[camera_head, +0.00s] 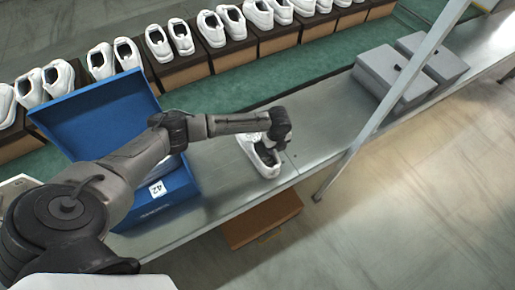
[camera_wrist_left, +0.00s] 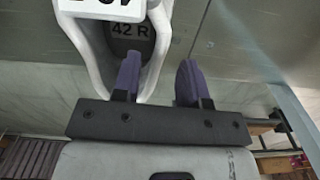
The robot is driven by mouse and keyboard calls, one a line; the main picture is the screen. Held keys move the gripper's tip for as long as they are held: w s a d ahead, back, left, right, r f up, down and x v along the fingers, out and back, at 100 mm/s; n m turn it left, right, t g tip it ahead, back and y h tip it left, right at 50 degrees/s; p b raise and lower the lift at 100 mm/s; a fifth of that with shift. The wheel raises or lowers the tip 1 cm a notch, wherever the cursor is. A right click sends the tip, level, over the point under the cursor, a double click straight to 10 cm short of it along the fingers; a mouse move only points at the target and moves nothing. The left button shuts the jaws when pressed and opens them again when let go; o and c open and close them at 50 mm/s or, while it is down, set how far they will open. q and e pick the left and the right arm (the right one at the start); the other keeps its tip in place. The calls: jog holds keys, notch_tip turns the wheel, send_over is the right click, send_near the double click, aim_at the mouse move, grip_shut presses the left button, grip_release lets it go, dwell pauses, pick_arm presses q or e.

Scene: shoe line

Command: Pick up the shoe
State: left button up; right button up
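A white shoe (camera_head: 263,162) lies on the grey metal bench, to the right of the open blue box (camera_head: 158,207). My left gripper (camera_head: 279,146) is low over the shoe's right side. In the left wrist view the shoe (camera_wrist_left: 154,75) shows an insole marked 42 R and a white label at the top. There my left gripper (camera_wrist_left: 158,82) is open. One finger is over or in the shoe's opening, the other is outside its right wall. I cannot tell whether either touches. My right gripper is not in view.
The blue box has a raised lid and a 42 label. Several white shoes stand on brown boxes (camera_head: 184,70) along the back. Grey boxes (camera_head: 393,75) sit at the right, near a slanted metal post (camera_head: 400,90). A brown box (camera_head: 262,218) is below the bench (camera_head: 225,190).

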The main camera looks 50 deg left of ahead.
aim_at(273, 156)
pick_arm(q)
jog(key=shift+w+a+f+b, duration=0.1)
jog(key=shift+f+b, duration=0.1)
jog(key=shift+f, duration=1.15)
jog(key=shift+a+f+b, duration=0.1)
jog(key=shift+f+b, duration=0.05)
jog(key=shift+f, duration=1.15)
jog(key=shift+f, duration=0.25)
grip_shut()
